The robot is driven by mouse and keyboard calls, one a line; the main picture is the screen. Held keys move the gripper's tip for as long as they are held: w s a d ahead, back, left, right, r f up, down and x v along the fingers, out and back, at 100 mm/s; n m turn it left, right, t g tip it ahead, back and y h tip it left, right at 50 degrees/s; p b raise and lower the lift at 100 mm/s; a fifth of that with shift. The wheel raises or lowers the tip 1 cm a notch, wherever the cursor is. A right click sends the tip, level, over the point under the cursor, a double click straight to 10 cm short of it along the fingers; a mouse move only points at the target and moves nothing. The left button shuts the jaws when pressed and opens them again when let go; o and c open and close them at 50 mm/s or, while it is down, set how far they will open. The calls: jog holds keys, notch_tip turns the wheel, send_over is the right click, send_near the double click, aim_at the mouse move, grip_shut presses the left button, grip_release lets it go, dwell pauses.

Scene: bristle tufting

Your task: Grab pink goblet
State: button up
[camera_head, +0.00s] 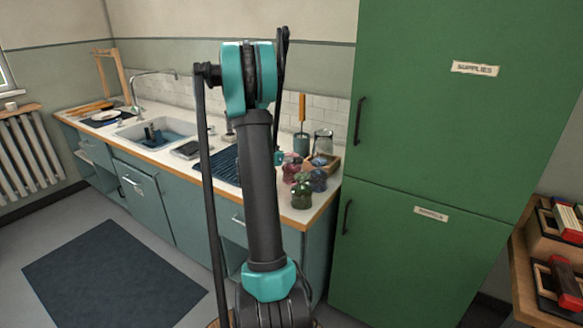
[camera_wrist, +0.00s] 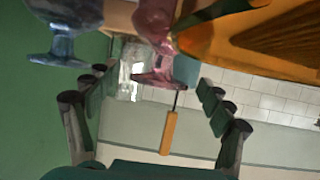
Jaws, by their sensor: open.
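The pink goblet (camera_wrist: 158,78) is in the upper middle of the wrist view, which looks upside down. Its translucent pink glass lies between the lines of my two fingers, and its top runs near the frame edge. In the head view the pink goblet (camera_head: 291,166) stands near the right end of the counter, partly behind my arm. My gripper (camera_wrist: 155,80) is open, with one finger on each side of the wrist view. I see no contact with the goblet. How far the goblet is from the fingertips is unclear.
A green goblet (camera_head: 301,193) and a blue goblet (camera_head: 318,181) stand close by; the blue one also shows in the wrist view (camera_wrist: 55,42). Behind are a teal cup (camera_head: 301,144) with an orange-handled tool, a glass jar (camera_head: 323,141) and a green cabinet (camera_head: 440,130).

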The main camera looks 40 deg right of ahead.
grip_shut()
dwell(0.5)
jog(key=shift+r, duration=0.2)
